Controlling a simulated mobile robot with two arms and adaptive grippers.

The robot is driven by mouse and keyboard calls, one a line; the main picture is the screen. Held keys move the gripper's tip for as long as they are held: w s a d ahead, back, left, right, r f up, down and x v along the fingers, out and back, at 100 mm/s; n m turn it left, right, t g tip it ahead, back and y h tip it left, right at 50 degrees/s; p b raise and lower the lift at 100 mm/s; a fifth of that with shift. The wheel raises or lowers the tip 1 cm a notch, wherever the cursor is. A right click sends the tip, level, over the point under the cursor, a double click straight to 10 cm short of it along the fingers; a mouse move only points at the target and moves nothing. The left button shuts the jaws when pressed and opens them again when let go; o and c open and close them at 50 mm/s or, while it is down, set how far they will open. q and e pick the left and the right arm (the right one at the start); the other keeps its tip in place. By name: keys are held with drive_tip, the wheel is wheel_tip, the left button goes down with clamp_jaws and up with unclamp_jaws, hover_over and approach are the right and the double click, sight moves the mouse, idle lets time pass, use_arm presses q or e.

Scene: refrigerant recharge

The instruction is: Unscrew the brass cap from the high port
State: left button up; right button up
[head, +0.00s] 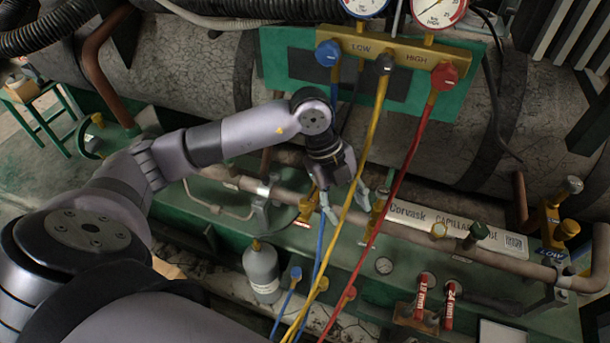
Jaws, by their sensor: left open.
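My left gripper (345,208) reaches in from the left and points down over the pipe, in front of the green machine. Its fingers are spread, and nothing shows held between them. A yellow brass fitting (379,203) stands just right of the fingers, partly hidden by the red hose. Another yellow piece (307,205) shows just left of the fingers. I cannot read a HIGH label on either, and the gripper and hoses hide part of this spot. My right gripper is out of view.
The gauge manifold (400,52) hangs above. Its yellow hose (363,160) and red hose (405,158) pass close by the gripper; a blue hose (321,240) hangs below. A yellow valve marked LOW (553,228) stands far right. A grey bottle (262,275) is below.

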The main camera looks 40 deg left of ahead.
sight(305, 202)
use_arm(q)
drive_tip(key=a+n+y, duration=0.1)
drive_tip(key=a, duration=0.2)
drive_tip(key=a+n+y, duration=0.1)
drive_tip(key=a+y, duration=0.1)
drive_tip(key=a, duration=0.2)
drive_tip(key=w+a+y, duration=0.1)
drive_tip(key=a, duration=0.3)
drive_tip(key=shift+r+n+y, duration=0.25)
drive_tip(key=shift+n+y, duration=0.05)
drive_tip(key=shift+n, duration=0.1)
drive_tip(key=shift+f, duration=0.1)
wheel_tip(305, 202, down, 4)
drive_tip(key=b, duration=0.3)
drive_tip(key=shift+d+r, duration=0.1)
drive_tip(key=shift+r, duration=0.1)
wheel_tip(305, 202, down, 3)
drive_tip(key=b, duration=0.3)
drive_tip(key=shift+f, duration=0.2)
drive_tip(key=shift+f+b, duration=0.55)
drive_tip(key=shift+f, duration=0.05)
drive_tip(key=shift+f+b, duration=0.35)
drive_tip(key=shift+r+p, duration=0.25)
drive_tip(key=shift+p, duration=0.05)
drive_tip(key=shift+f, duration=0.1)
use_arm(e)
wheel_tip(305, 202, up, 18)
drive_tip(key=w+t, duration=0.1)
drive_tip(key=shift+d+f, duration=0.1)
